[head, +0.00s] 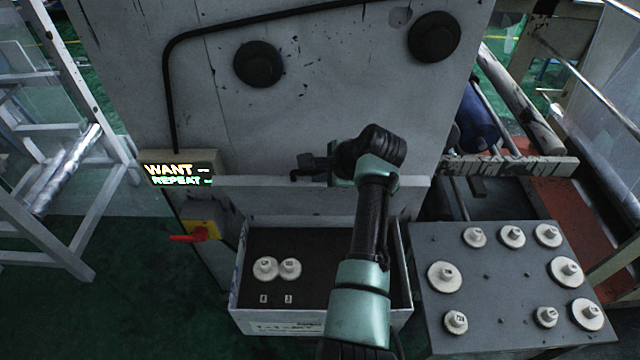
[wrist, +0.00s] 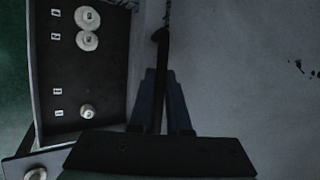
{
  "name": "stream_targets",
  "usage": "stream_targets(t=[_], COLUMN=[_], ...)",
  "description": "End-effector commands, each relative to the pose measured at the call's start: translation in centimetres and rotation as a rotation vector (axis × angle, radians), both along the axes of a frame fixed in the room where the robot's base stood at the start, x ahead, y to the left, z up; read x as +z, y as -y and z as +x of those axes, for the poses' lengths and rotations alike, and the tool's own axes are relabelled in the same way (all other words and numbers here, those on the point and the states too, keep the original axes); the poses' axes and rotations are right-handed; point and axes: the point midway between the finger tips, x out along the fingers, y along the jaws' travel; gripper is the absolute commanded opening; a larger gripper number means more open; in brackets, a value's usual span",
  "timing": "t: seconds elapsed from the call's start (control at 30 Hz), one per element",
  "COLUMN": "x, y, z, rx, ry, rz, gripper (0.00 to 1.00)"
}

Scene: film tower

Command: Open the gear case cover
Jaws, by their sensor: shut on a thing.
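The gear case (head: 372,324) is a pale open-topped box at the foot of the grey tower, with a dark inner panel. Its inside shows, so the cover is raised. The cover (head: 240,182) looks like a pale panel standing up at the back of the case. My gripper (head: 306,170) is at the cover's upper edge. In the wrist view my gripper (wrist: 163,105) has its fingers closed about a dark narrow bar (wrist: 160,60), which seems to be part of the cover; its exact shape is unclear. My arm hides the right part of the case.
A grey table (head: 500,275) with several white gears stands to the right. A lit sign (head: 180,174) and a red-handled switch (head: 200,232) are at the left. A white ladder frame (head: 85,200) stands farther left.

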Motion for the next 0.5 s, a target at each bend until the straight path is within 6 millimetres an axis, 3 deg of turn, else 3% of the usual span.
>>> stream_targets(t=[0.5], x=[0.55], y=[0.00], z=[0.93], rx=[-0.001], ry=[0.000], rz=[-0.001], gripper=[0.00])
